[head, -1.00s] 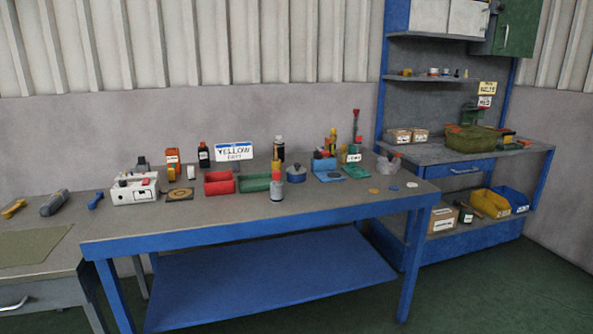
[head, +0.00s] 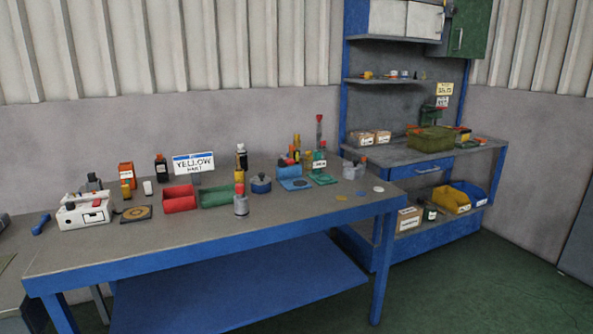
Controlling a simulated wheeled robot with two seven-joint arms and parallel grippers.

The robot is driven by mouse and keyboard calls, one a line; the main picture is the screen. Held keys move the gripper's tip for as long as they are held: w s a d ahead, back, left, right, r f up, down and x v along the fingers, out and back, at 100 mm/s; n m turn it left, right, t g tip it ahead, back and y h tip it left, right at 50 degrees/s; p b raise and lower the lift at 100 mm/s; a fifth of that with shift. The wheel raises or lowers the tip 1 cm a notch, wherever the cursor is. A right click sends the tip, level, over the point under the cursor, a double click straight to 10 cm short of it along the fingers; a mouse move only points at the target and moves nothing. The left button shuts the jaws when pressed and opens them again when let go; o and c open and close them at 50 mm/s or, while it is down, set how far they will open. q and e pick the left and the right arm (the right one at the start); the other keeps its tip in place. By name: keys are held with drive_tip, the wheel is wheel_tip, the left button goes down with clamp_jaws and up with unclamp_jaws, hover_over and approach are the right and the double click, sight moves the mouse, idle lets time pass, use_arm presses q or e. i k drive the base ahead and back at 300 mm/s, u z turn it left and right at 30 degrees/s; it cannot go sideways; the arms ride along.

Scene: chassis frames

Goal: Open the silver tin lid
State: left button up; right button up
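A small silver-grey cylindrical tin (head: 241,207) stands upright near the middle of the blue-framed workbench (head: 200,232). Something orange and red shows at its top; I cannot tell whether it is on the tin or behind it. Small grey-white containers (head: 350,171) stand at the bench's right end, too small to make out well. I cannot tell which of these is the task's silver tin, and no lid can be clearly made out. Neither of my grippers is in view.
A white box (head: 84,211) stands left. The front strip is clear. A blue shelf unit (head: 356,90) stands behind right, with green floor (head: 455,290) before it.

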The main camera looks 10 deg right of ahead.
sight(261, 179)
drive_tip(key=z, duration=0.75)
drive_tip(key=i, duration=1.8)
drive_tip(key=u, duration=0.65)
